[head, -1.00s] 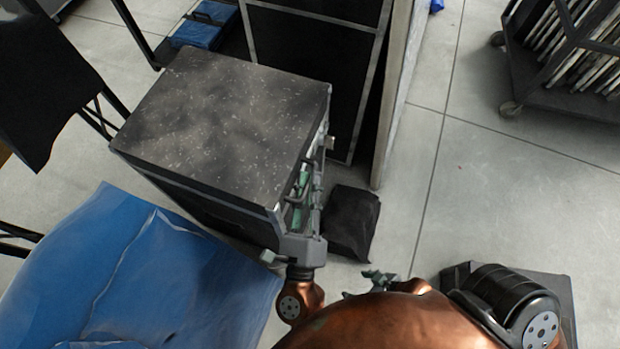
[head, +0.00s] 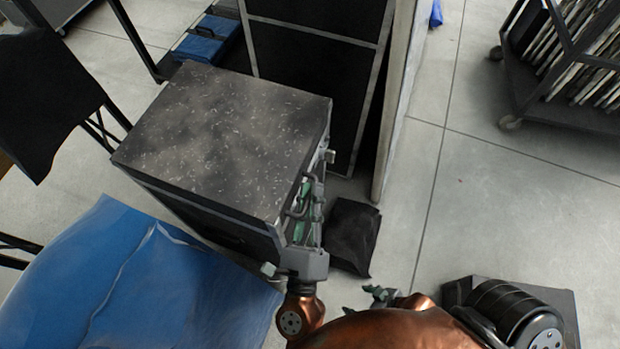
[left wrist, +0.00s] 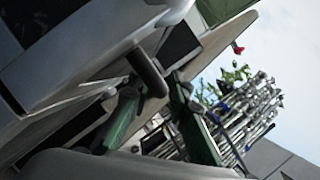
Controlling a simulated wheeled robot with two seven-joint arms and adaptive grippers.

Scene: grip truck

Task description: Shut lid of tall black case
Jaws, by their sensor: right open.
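The tall black case (head: 205,222) stands at the centre left in the head view. Its speckled dark lid (head: 225,135) lies flat over the top, and I see no clear gap along the front edge. My left gripper (head: 308,190) is upright beside the case's right side, close to its metal fittings. In the left wrist view its green fingers (left wrist: 158,95) stand apart, with a dark rounded bar (left wrist: 148,72) near the tips. Whether they grip it is unclear. My right gripper (head: 380,295) is low, apart from the case, open and partly hidden by my copper body.
A blue-covered surface (head: 130,275) is at the lower left. A black bag-like thing (head: 352,235) lies right of the case. A tall black panelled case (head: 315,85) stands behind, beside a pale upright panel (head: 398,110). A rack cart (head: 570,60) is far right. The floor between is clear.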

